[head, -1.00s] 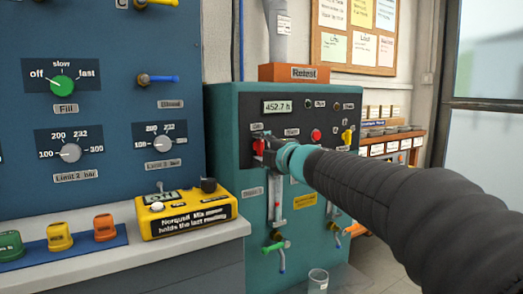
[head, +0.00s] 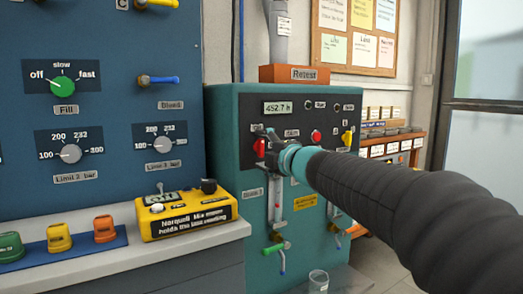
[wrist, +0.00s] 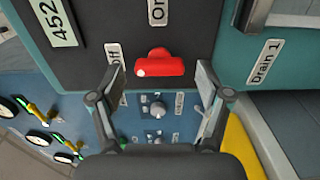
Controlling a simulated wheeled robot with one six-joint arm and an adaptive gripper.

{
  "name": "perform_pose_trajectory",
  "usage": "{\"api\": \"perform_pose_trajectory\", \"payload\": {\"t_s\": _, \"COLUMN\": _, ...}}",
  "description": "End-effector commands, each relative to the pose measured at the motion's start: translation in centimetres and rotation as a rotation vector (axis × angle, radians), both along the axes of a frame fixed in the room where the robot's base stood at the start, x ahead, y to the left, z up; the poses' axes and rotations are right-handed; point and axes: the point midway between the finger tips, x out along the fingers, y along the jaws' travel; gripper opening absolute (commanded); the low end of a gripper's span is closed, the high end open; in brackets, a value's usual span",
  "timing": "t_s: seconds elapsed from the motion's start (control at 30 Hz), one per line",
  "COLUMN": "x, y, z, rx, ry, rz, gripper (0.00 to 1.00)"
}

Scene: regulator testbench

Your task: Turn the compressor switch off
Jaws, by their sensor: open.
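The compressor switch is a red rotary knob (head: 259,147) on the dark panel of the teal cabinet (head: 225,120). In the wrist view the red knob (wrist: 165,64) lies along the line between my two fingers, a little beyond them. Its white-dotted end points toward the label "Off" (wrist: 115,62); the label "On" (wrist: 157,11) is at another side. My gripper (head: 269,138) is just in front of the panel, right beside the knob in the head view. Its fingers (wrist: 162,84) are apart with nothing held; the wrist view shows a gap to the knob.
Below hang flow tubes and a green-handled valve (head: 274,248). A yellow box (head: 186,214) stands on the bench to the left; a beaker (head: 318,281) stands below.

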Motion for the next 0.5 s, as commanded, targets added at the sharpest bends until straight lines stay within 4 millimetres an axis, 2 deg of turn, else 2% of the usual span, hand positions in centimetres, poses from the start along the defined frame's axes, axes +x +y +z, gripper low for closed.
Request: {"api": "perform_pose_trajectory", "payload": {"t_s": 0.5, "x": -7.5, "y": -5.1, "z": 0.1, "rx": 0.000, "ry": -0.001, "rz": -0.003, "gripper": 0.77}}
